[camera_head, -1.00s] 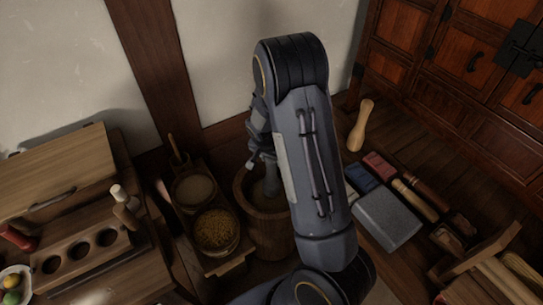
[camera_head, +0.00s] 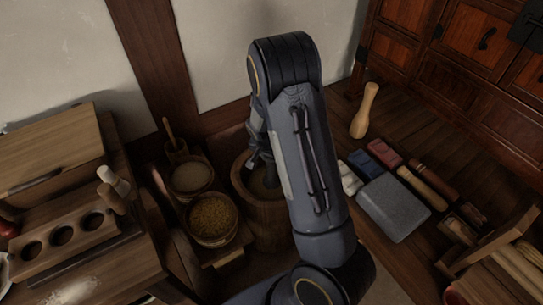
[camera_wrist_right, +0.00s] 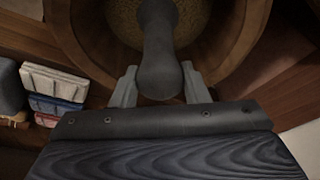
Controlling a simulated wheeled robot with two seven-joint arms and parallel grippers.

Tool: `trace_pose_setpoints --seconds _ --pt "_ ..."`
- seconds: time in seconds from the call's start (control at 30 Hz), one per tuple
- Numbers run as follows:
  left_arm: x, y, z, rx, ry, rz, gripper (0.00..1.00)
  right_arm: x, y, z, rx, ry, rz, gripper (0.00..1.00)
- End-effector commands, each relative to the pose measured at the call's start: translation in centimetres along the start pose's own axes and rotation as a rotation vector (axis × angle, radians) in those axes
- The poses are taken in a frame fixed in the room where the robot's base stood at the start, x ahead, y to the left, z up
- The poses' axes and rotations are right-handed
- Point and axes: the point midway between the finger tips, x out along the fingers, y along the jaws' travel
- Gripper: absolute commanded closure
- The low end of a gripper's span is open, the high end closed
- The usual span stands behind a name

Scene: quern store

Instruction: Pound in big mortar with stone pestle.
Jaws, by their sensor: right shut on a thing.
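The big wooden mortar (camera_head: 268,228) stands on the floor in the middle of the head view, partly hidden behind my right arm. Its round rim and grainy yellowish contents show around the pestle in the right wrist view. The grey stone pestle (camera_wrist_right: 158,45) reaches into the mortar, its near end between my fingers. My right gripper (camera_wrist_right: 160,86) is shut on the pestle, just over the mortar's opening. In the head view arm parts hide much of the gripper and pestle. My left gripper is not in view.
Left of the mortar are a bowl of yellow grain (camera_head: 213,218) and a paler-filled bowl (camera_head: 191,177). A slotted wooden rack (camera_head: 62,238) stands at left.

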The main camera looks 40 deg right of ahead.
Motion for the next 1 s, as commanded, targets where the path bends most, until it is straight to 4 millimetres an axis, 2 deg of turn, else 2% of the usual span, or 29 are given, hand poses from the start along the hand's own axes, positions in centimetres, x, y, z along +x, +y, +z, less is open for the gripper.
trace_pose_setpoints --seconds 0.53,0.67,0.77,1.0 --pt "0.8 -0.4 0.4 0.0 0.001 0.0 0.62 1.0 -0.2 0.2 0.0 0.004 -0.005 0.91" --pt "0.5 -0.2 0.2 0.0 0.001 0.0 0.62 0.6 -0.2 0.0 0.0 0.004 -0.005 0.91" --pt "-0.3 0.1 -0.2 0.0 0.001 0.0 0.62 -0.6 -0.2 -0.3 0.0 0.004 -0.006 0.91" --pt "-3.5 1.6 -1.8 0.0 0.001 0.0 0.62 -5.5 -0.2 -1.7 0.001 0.005 -0.007 0.91"
